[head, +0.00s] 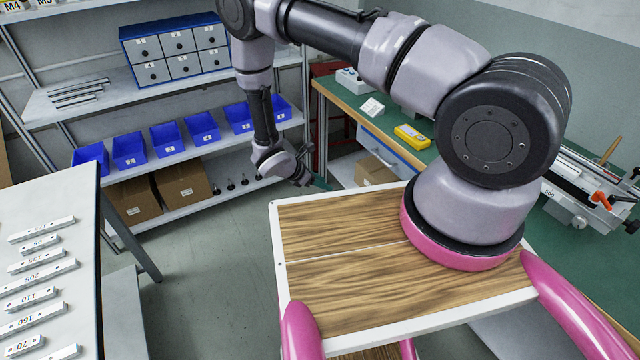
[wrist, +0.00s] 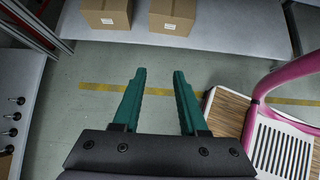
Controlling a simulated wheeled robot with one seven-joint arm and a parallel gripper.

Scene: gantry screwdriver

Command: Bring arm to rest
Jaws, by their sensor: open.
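My gripper (wrist: 158,95) shows in the wrist view with its two green fingers apart and nothing between them. It points down over bare grey floor with a yellow line. In the head view my arm reaches up and over from its base on the wooden top, then hangs down in front of the shelving. There the green fingertips of my gripper (head: 320,184) are small and partly hidden behind the wrist. My gripper touches nothing that I can see.
Shelving with blue bins (head: 168,138) and cardboard boxes (head: 182,185) stands behind my gripper. A green workbench (head: 350,100) with a yellow device (head: 412,137) is at right. A white table (head: 75,225) with labelled bars is at left. The floor (head: 215,260) between is clear.

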